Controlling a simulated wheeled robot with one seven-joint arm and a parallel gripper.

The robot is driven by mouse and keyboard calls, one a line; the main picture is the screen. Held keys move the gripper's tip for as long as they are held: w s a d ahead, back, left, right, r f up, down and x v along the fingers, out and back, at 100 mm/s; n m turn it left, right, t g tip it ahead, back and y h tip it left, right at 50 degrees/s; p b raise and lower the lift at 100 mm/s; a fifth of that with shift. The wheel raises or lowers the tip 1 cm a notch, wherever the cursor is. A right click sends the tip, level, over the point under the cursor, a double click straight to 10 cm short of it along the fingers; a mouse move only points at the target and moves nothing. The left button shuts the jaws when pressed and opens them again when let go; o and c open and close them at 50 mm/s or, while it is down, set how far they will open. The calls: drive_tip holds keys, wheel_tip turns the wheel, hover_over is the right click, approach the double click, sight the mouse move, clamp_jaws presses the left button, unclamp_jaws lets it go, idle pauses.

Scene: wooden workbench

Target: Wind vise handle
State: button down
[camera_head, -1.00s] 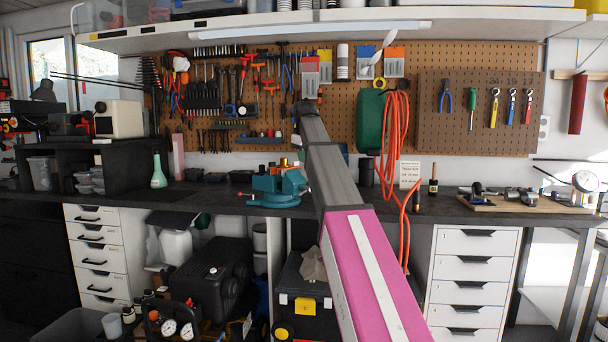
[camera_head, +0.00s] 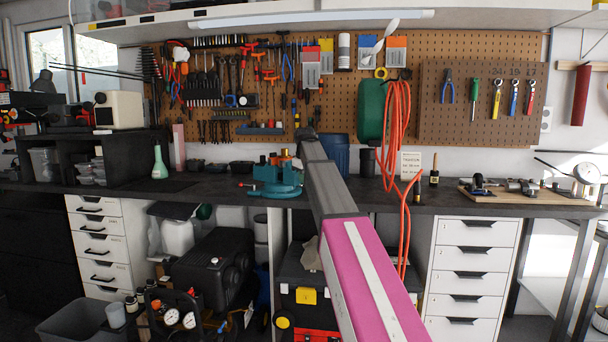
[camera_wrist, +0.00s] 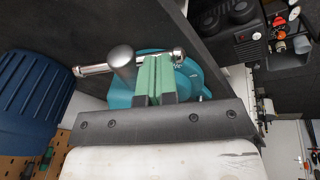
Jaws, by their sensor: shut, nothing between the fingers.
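The teal vise (camera_head: 278,178) stands on the dark bench top, just left of my arm in the head view. In the wrist view the vise (camera_wrist: 203,82) is behind my fingers, partly covered by them. A shiny metal handle bar (camera_wrist: 96,68) runs across the vise, and a thick metal cylinder (camera_wrist: 122,60) stands beside its middle. My gripper (camera_wrist: 153,62) has green fingers pressed together, with nothing between them. The fingertips overlap the bar near its right end; I cannot tell whether they touch it. In the head view the gripper is hidden behind my arm.
A blue ribbed container (camera_head: 336,153) stands right of the vise and also fills the left of the wrist view (camera_wrist: 35,100). An orange hose (camera_head: 398,130) hangs over the bench front. The bench top left of the vise is mostly clear.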

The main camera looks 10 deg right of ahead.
drive_tip(key=shift+s+f+t+h, duration=0.15)
drive_tip(key=shift+f+t+h, duration=0.1)
drive_tip(key=shift+t+h, duration=0.15)
idle(0.4)
drive_tip(key=f+t+h, duration=0.1)
drive_tip(key=t+h, duration=0.2)
drive_tip(key=f+n+t+h, duration=0.1)
drive_tip(key=f+t+h, duration=0.1)
drive_tip(key=t+h, duration=0.1)
drive_tip(key=w+d+f+t+h, duration=0.1)
drive_tip(key=f+t+h, duration=0.1)
drive_tip(key=t+h, duration=0.1)
drive_tip(key=shift+f+n, duration=0.2)
drive_tip(key=shift+n, duration=0.2)
idle(0.5)
drive_tip(key=shift+w+f, duration=0.1)
drive_tip(key=shift+w+d+f, duration=0.4)
drive_tip(key=shift+w+d, duration=0.1)
drive_tip(key=shift+d, duration=0.05)
drive_tip(key=shift+w+d+f, duration=0.15)
drive_tip(key=shift+w+d, duration=0.3)
drive_tip(key=shift+d, duration=0.1)
drive_tip(key=shift+w+d, duration=0.1)
drive_tip(key=shift+d, duration=0.05)
idle(0.4)
